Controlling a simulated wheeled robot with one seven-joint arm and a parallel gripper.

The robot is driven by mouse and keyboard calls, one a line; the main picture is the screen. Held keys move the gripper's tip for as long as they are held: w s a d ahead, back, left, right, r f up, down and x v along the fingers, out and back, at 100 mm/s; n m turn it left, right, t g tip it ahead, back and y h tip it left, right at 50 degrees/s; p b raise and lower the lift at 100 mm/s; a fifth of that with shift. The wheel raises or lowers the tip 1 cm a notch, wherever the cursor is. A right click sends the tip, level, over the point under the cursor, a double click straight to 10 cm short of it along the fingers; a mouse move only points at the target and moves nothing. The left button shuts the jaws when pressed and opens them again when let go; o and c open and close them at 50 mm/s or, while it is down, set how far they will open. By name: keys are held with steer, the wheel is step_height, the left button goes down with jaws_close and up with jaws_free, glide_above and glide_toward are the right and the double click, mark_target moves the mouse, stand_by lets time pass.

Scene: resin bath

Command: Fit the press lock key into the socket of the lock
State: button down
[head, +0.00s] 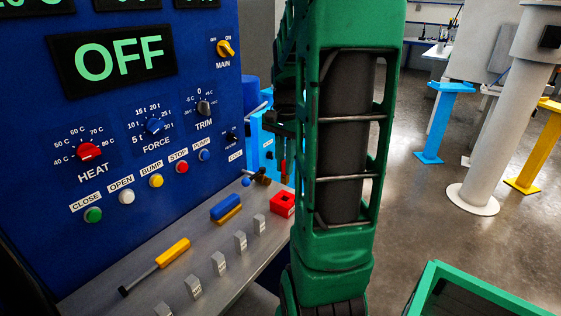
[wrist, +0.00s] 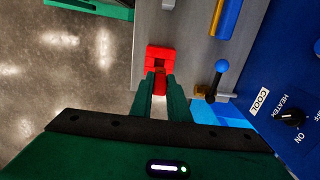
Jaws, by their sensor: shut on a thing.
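My gripper (wrist: 160,76) is shut on the red press lock key (wrist: 160,86), whose small end shows between the two dark green fingers in the wrist view. In the head view the key (head: 283,170) hangs roughly upright. The red lock block (wrist: 152,51) with a square socket lies just beyond the fingertips in the wrist view. In the head view the lock (head: 283,203) sits at the right end of the grey shelf, below the key, with a small gap seeming to show. The fingers partly hide the key, and I cannot tell how exactly it lines up with the socket.
The grey shelf (head: 150,287) also holds a yellow-handled tool (head: 173,252), a blue block (head: 225,206), several grey tags and a blue-knobbed lever (wrist: 221,67). The blue control panel (head: 40,150) rises behind. A green-rimmed crate (head: 480,277) stands at lower right.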

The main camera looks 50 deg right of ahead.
mark_target(284, 176)
steer(key=shift+f, duration=2.45)
steer(key=shift+f, duration=1.55)
steer(key=c, duration=1.6)
jaws_free()
step_height(284, 176, up, 11)
steer(key=shift+a+f, duration=0.1)
steer(key=shift+f, duration=0.05)
steer(key=shift+r, duration=5.95)
